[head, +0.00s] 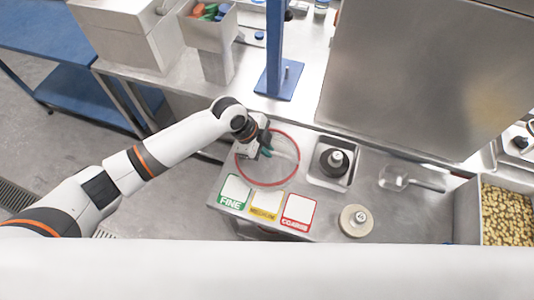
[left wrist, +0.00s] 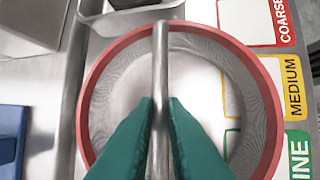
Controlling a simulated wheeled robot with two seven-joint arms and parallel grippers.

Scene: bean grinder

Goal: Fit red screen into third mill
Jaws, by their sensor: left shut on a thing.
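The red screen is a round fine mesh with a red rim (head: 298,158) and a metal bar across it; the rim also shows in the left wrist view (left wrist: 86,100). My left gripper (head: 266,147) is over the screen. In the left wrist view its green fingers (left wrist: 160,108) are shut on the bar from both sides. The screen is over the left end of the metal counter, above and partly beyond the label cards; its height over the counter is hard to tell. I cannot make out which thing is the third mill. My right gripper is not in view.
Fine (head: 235,192), medium (head: 266,204) and coarse (head: 299,211) cards lie at the counter's front left. A dark knobbed piece (head: 334,163), a beige knobbed disc (head: 355,220) and a scoop (head: 395,178) are to the right. A blue post (head: 274,50) and a large metal box (head: 430,75) stand behind.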

